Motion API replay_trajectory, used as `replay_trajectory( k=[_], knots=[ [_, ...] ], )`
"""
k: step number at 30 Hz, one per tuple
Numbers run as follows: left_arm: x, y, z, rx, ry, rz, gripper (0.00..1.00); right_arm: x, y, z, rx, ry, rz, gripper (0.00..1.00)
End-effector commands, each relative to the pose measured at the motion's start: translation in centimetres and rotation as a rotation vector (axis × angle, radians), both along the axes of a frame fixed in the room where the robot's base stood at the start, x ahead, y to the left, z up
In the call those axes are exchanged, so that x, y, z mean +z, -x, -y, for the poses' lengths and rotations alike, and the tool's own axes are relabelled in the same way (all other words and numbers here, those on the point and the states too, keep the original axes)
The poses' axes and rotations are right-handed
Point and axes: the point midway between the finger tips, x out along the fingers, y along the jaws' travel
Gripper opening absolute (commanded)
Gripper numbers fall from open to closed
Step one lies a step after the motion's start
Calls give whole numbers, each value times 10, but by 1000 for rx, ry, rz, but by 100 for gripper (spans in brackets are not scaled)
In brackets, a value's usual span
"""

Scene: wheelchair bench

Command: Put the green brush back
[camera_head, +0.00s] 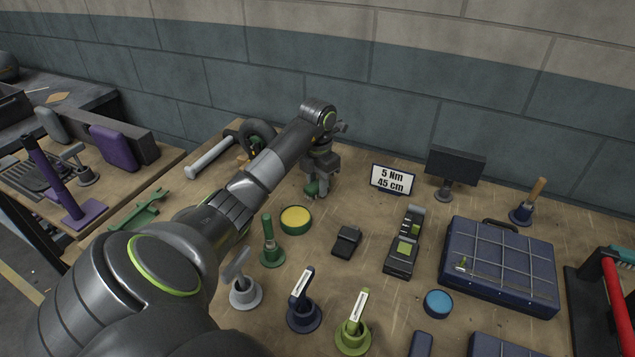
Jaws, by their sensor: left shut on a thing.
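My left gripper (318,184) points down over the back middle of the bench, left of the white sign. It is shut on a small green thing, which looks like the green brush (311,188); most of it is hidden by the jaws. I cannot tell whether it touches the bench. A green round-based stand (270,256) with an upright green post is nearer and to the left. A round green tin with a yellow top (295,219) lies between the stand and the gripper. My right gripper is not in view.
A sign reading "5 Nm 45 cm" (393,179) stands right of the gripper. A dark blue case (499,262) is at the right. Grey (244,294), navy (303,314) and lime (352,337) stands line the front. Bare bench lies around the small black box (347,241).

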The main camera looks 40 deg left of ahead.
Motion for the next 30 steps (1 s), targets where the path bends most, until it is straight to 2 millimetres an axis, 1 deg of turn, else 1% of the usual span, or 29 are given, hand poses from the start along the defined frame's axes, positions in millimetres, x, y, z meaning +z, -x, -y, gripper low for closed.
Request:
replay_trajectory(
  k=[1, 2, 6, 7, 15, 19, 23, 25, 30],
  knots=[
    [-2, 0, 0, 0, 0, 0, 0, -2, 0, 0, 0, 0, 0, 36],
    [-1, 0, 0, 0, 0, 0, 32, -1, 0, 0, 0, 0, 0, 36],
    [-1, 0, 0, 0, 0, 0, 51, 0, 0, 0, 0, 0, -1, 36],
    [-1, 0, 0, 0, 0, 0, 54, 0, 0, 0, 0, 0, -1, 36],
    [0, 0, 0, 0, 0, 0, 54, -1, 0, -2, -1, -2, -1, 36],
    [5, 0, 0, 0, -1, 1, 54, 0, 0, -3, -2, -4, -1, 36],
    [19, -1, -1, 1, -2, 3, 54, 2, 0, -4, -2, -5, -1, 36],
    [30, -1, 0, 0, -2, 3, 54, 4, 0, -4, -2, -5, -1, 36],
    [52, 0, 0, 0, 0, 0, 54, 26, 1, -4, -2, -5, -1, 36]
  ],
)
